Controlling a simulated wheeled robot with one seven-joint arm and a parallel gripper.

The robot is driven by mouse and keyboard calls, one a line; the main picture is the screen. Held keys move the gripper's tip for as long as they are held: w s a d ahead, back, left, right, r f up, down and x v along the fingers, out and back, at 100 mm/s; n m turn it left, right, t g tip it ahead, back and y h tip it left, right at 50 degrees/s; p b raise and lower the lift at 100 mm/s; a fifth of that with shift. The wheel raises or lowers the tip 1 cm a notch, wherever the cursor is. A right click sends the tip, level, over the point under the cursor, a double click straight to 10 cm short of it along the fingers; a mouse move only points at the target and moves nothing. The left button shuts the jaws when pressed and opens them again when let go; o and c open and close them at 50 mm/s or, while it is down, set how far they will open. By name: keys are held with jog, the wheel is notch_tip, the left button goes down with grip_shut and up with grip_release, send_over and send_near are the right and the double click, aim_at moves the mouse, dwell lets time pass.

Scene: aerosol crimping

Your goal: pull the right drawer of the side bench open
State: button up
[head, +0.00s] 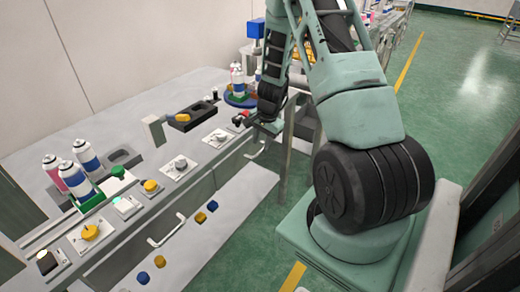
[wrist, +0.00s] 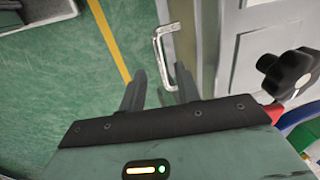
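The side bench (head: 120,88) runs along the left in the head view. The right drawer's pale bar handle (head: 256,152) stands out from its front, just below my gripper (head: 264,131). The drawer looks shut, flush with the bench front. In the wrist view the handle (wrist: 157,48) lies just ahead of my gripper (wrist: 160,85), its near end between the two dark fingers. The fingers are apart, and I see no grip on the bar. Whether a finger touches it I cannot tell. In the head view the fingertips are small and partly hidden by the wrist.
A second drawer handle (head: 166,230) is nearer on the left. Spray cans (head: 87,157), knobs (head: 151,186) and a black tray (head: 192,118) are on the bench top. A black knob (wrist: 288,72) is right of my gripper in the wrist view. Green floor (head: 455,90) is open at right.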

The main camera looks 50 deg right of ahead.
aim_at(259, 152)
jog(key=shift+w+f, duration=0.2)
jog(key=shift+f, duration=0.75)
jog(key=shift+w+f, duration=0.15)
jog(key=shift+f, duration=0.8)
grip_shut()
